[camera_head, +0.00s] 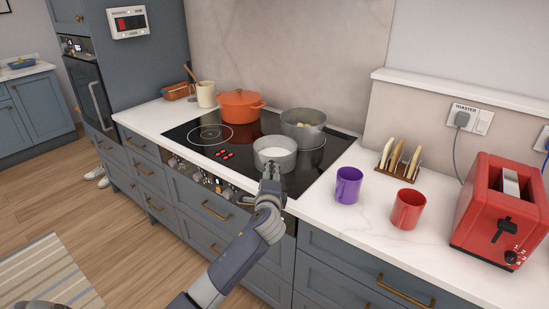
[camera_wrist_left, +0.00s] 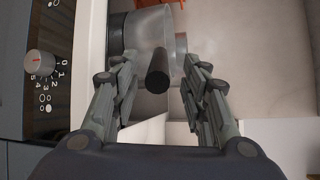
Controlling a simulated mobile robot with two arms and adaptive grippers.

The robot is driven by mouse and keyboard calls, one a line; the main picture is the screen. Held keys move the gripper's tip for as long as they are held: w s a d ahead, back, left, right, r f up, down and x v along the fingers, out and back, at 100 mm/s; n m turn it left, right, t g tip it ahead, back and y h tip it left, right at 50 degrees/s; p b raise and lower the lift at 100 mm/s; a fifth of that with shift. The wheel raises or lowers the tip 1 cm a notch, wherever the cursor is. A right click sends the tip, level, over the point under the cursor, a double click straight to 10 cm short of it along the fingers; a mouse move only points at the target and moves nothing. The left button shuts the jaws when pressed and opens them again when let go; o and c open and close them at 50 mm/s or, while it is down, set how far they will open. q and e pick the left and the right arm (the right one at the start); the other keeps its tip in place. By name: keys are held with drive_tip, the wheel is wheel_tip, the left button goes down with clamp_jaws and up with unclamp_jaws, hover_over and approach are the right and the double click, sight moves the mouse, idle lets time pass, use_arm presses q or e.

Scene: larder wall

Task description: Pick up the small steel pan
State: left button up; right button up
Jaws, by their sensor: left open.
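The small steel pan (camera_head: 274,158) stands on the front right of the black hob, with something pale inside. In the left wrist view the pan (camera_wrist_left: 152,24) lies beyond the fingers, and its dark handle (camera_wrist_left: 157,72) points toward the camera. My left gripper (camera_head: 271,186) is at the pan's near side and covers the handle in the head view. In the wrist view the left gripper (camera_wrist_left: 160,68) is open, with a finger on each side of the handle and gaps between. My right gripper is not in view.
A larger steel pot (camera_head: 303,131) stands close behind the pan, and an orange pot (camera_head: 240,106) is at the back left of the hob (camera_head: 188,137). A purple mug (camera_head: 348,187), red mug (camera_head: 407,210), rack (camera_head: 399,160) and red toaster (camera_head: 495,215) stand to the right.

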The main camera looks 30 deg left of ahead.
use_arm(q)
drive_tip(key=shift+x, duration=2.15)
drive_tip(key=shift+s+a, duration=0.15)
drive_tip(key=shift+c, duration=0.2)
clamp_jaws()
drive_tip(key=shift+r, duration=0.2)
